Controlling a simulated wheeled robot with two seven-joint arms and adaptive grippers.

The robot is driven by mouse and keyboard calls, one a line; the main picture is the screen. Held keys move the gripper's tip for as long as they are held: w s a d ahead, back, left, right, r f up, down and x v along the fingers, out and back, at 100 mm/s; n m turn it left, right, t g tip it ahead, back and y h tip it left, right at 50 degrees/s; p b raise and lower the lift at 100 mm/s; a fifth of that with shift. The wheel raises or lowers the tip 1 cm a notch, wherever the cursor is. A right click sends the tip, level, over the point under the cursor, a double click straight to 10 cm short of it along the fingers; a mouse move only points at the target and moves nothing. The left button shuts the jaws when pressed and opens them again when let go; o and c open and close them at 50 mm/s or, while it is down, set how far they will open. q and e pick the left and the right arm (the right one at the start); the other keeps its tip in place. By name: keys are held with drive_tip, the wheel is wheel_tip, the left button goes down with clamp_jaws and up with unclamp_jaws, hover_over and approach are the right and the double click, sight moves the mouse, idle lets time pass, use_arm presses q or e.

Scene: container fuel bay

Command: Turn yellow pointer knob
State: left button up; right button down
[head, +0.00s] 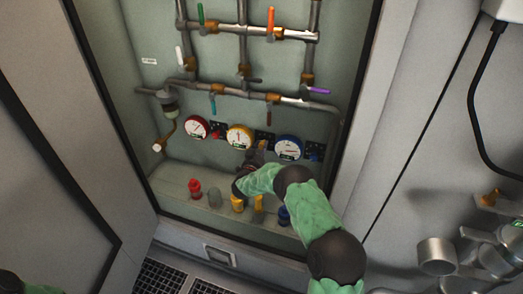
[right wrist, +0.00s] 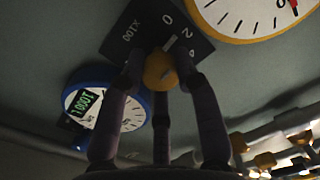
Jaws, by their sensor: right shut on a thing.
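The yellow pointer knob (right wrist: 160,70) sits on a dark plate (right wrist: 150,28) with white numbers, in the right wrist view. My right gripper (right wrist: 163,88) has its dark fingers around the knob and is shut on it. In the head view my right gripper (head: 257,157) reaches the panel just right of and below the yellow-rimmed gauge (head: 239,137). The gripper hides the knob there. Only a bit of my left arm shows at the bottom left corner; my left gripper is out of view.
A red gauge (head: 196,127) is on the left and a blue gauge (head: 289,148) on the right. Pipes with coloured valve levers run above. Below, a ledge holds a red fitting (head: 195,189), a grey one (head: 215,197) and yellow ones, near my right forearm. The cabinet frame edges flank the bay.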

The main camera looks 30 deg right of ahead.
drive_tip(key=m, duration=0.4)
drive_tip(key=shift+a+m+b, duration=0.1)
drive_tip(key=shift+m+b, duration=0.2)
drive_tip(key=m, duration=0.5)
drive_tip(key=shift+w+m, duration=0.1)
drive_tip(key=shift+m, duration=0.2)
drive_tip(key=m, duration=0.4)
drive_tip(key=shift+r+m, duration=0.1)
drive_tip(key=shift+m, duration=0.3)
drive_tip(key=shift+w+r+m, duration=0.1)
drive_tip(key=shift+m, duration=1.9)
drive_tip(key=shift+r, duration=0.1)
drive_tip(key=c, duration=0.9)
unclamp_jaws()
drive_tip(key=shift+a, duration=0.1)
drive_tip(key=shift+f, duration=0.2)
drive_tip(key=v, duration=1.2)
drive_tip(key=shift+w, duration=0.15)
